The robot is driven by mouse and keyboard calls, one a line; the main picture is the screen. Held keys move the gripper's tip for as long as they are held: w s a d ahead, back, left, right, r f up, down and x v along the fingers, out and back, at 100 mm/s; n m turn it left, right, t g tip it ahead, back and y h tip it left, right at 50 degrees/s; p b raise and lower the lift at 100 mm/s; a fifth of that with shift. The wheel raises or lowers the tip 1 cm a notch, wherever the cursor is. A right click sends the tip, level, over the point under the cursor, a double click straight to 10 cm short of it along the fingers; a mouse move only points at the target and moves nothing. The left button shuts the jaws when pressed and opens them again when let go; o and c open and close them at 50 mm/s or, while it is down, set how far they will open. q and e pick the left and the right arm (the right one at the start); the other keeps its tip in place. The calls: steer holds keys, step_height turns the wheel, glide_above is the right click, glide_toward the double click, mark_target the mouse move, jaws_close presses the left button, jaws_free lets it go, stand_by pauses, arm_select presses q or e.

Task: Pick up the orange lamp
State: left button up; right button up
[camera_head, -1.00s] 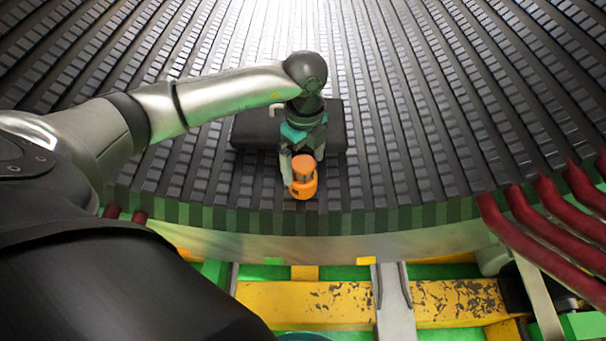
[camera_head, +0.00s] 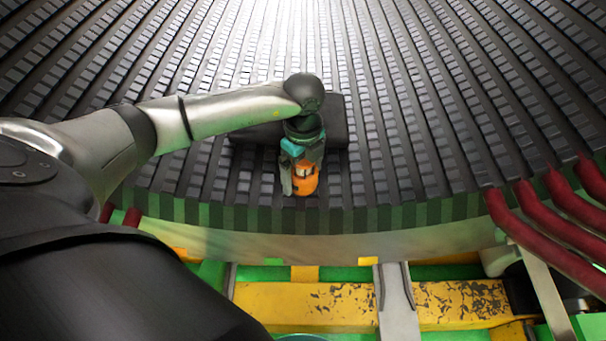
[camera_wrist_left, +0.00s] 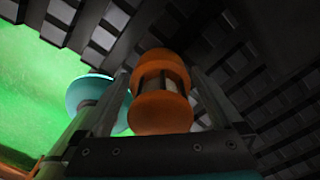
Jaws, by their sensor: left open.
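The orange lamp (camera_head: 305,181) stands near the front edge of the dark slotted stator surface (camera_head: 420,150). My left gripper (camera_head: 299,184) is open, with its fingers down around the lamp, and hides part of it. In the left wrist view the lamp (camera_wrist_left: 161,90) shows an orange top and bottom with a lighter middle. It sits between the two fingers of my left gripper (camera_wrist_left: 165,95). I cannot tell whether either finger touches it. My right gripper is not in view.
A dark flat pad (camera_head: 335,123) lies on the stator just behind my left gripper. Dark red curved bars (camera_head: 550,235) stick out at the right. A yellow beam (camera_head: 300,303) runs below the stator's front edge. The slotted surface to the right is clear.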

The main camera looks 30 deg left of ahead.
arm_select(q)
steer(key=shift+f, duration=0.45)
steer(key=c, duration=1.3)
steer(key=shift+r, duration=0.1)
steer(key=shift+c, duration=0.6)
steer(key=shift+r, duration=0.15)
